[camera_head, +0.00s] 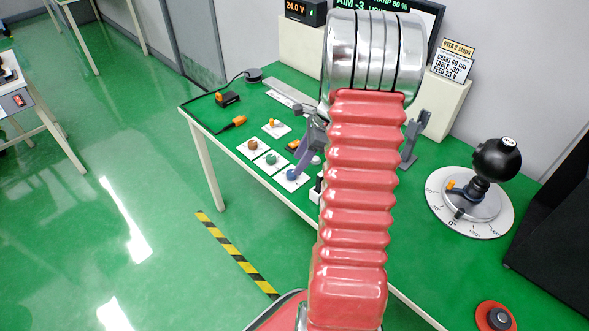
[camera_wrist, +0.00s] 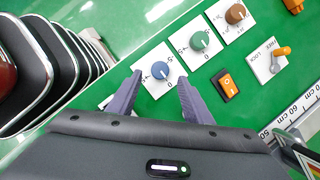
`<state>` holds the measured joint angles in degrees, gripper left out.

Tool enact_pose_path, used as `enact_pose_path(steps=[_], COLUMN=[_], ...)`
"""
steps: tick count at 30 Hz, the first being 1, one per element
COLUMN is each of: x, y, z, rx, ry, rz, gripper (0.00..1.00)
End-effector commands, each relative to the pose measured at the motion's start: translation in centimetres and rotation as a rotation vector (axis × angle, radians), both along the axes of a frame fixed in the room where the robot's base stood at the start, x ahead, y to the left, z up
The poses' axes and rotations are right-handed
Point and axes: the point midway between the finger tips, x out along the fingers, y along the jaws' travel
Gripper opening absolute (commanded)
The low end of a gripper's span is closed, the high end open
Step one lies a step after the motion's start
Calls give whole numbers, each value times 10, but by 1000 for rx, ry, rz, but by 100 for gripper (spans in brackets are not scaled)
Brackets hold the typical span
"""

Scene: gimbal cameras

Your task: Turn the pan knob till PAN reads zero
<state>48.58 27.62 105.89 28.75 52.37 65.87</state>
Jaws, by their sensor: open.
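A blue knob (camera_wrist: 160,70) on a white scale plate sits between the two fingertips of my gripper (camera_wrist: 159,82) in the wrist view. The fingers are open, one on each side of it; I cannot tell whether they touch it. I cannot read which is marked PAN. The display (camera_head: 379,5) reads "AIM -3", with its other text cut off or hidden by my arm.
An orange rocker switch (camera_wrist: 227,86) and a lock lever (camera_wrist: 280,54) are close to the knobs. A black ball camera (camera_head: 497,160) stands on a round dial (camera_head: 493,224) at the right.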

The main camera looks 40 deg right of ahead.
Motion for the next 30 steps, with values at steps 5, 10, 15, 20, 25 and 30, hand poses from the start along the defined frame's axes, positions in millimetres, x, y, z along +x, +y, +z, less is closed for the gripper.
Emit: enact_pose_path(steps=[5,10,15,20,25,30], x=[7,13,15,15,15,15], y=[8,13,15,15,15,15], z=[-26,-43,-50,-50,-50,-49], rx=[2,1,-1,-1,-1,-1], ry=[2,0,-1,-1,-1,-1], rz=[0,0,0,0,0,0], gripper=[46,46,46,46,40,28])
